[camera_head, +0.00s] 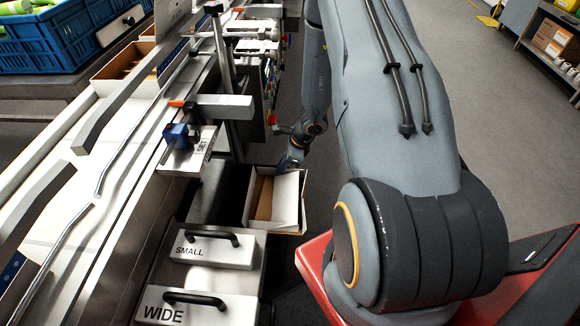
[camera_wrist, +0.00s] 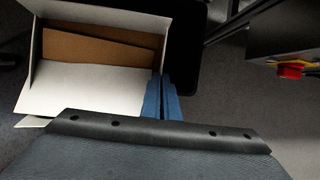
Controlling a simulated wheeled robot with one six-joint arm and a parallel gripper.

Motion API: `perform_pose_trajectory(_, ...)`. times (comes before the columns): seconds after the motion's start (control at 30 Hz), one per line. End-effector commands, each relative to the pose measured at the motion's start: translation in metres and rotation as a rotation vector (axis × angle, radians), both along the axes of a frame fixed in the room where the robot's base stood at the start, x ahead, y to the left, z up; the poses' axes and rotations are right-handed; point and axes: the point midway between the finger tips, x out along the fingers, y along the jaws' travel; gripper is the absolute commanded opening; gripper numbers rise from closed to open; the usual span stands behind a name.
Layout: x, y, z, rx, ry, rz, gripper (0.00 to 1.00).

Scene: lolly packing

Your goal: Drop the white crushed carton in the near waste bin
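The white crushed carton (camera_head: 289,200), open with brown inner faces, hangs beside the drawer unit in the head view. In the wrist view the carton (camera_wrist: 85,92) fills the upper left. My gripper (camera_head: 293,163) is at its upper edge in the head view. In the wrist view the blue fingers of my gripper (camera_wrist: 162,98) are close together at the carton's right wall, and they appear shut on it. A black, dark-sided shape (camera_wrist: 186,45) lies just right of the carton in the wrist view; I cannot tell whether it is the waste bin.
Drawers marked SMALL (camera_head: 212,250) and WIDE (camera_head: 195,307) stand left of and below the carton. A conveyor line with metal rails (camera_head: 120,150) runs along the left. A blue crate (camera_head: 45,50) is at the far left. Grey floor (camera_head: 480,110) is open at right.

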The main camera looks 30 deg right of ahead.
Motion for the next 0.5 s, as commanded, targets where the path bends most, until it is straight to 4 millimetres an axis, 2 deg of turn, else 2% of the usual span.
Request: perform_pose_trajectory(0.5,0.031,0.047,-0.011,0.0,-0.001,0.003,0.0)
